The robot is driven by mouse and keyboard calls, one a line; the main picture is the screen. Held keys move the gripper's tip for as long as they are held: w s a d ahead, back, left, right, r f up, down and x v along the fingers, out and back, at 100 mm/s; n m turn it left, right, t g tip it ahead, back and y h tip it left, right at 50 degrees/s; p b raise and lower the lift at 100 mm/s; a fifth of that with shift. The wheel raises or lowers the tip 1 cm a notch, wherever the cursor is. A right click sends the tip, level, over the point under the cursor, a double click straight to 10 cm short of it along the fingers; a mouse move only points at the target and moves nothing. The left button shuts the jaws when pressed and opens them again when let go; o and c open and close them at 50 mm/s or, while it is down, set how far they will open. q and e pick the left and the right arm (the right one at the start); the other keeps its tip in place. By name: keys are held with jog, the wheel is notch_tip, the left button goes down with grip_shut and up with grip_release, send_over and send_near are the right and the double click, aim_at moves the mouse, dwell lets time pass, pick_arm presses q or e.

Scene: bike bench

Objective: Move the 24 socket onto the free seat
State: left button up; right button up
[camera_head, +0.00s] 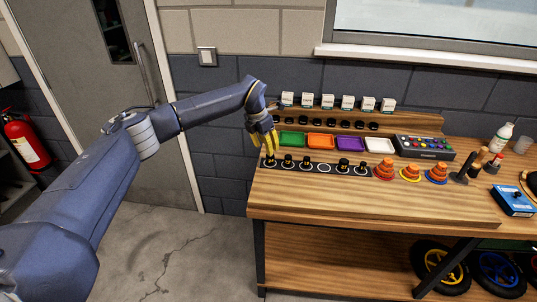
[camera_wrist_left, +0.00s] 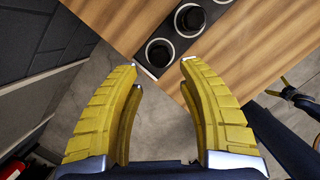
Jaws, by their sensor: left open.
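A dark socket rail runs along the bench with black sockets on white-ringed seats. The free seat (camera_head: 324,168) is an empty white ring between the third socket (camera_head: 305,162) and a larger socket (camera_head: 343,165). No size marks are readable, so I cannot tell which socket is the 24. My left gripper (camera_head: 266,142) has yellow fingers and is open above the rail's left end, over the leftmost socket (camera_head: 269,160). In the left wrist view, the open fingertips (camera_wrist_left: 159,63) are apart, with the rail's end socket (camera_wrist_left: 160,52) beyond them and another socket (camera_wrist_left: 190,18) behind it.
A white bottle (camera_head: 501,138) and a blue box (camera_head: 513,201) are further right. The bench front (camera_head: 360,210) is clear.

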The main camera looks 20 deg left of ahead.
pick_arm(q)
jog(key=shift+v, duration=2.45)
